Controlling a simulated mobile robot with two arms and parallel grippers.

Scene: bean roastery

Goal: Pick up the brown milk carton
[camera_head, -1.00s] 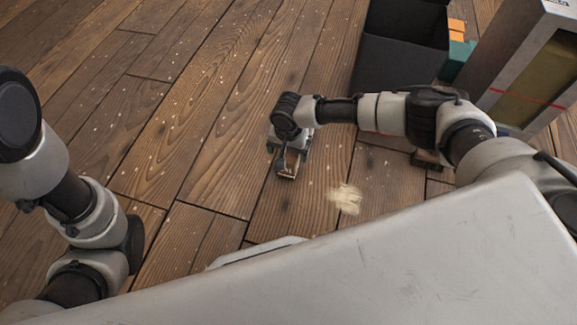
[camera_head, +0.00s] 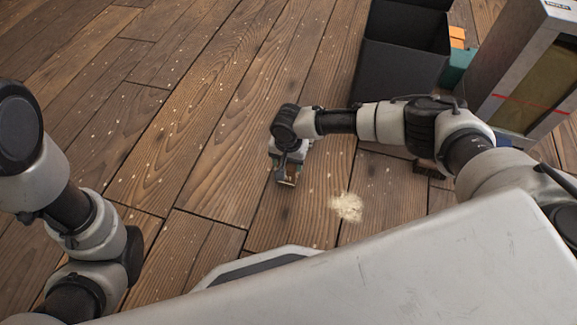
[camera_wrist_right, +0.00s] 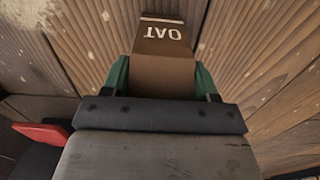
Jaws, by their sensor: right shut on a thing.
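The brown milk carton (camera_wrist_right: 162,62) shows in the right wrist view, with the word "OAT" in pale letters and a white band near its far end. My right gripper (camera_wrist_right: 160,82) is shut on it, with green fingers on either side. In the head view my right gripper (camera_head: 287,172) hangs over the wooden floor, and only a small end of the carton (camera_head: 287,182) shows below it. I cannot tell how far the carton is above the floor. My left arm is at the left edge, and its gripper is not in view.
A pale spilled heap (camera_head: 346,207) lies on the floor to the right of the gripper. Black bins (camera_head: 400,75) stand at the back right, beside a grey cabinet-like box (camera_head: 525,70) and orange and teal items. The floor (camera_head: 190,110) at centre left is open, with scattered pale specks.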

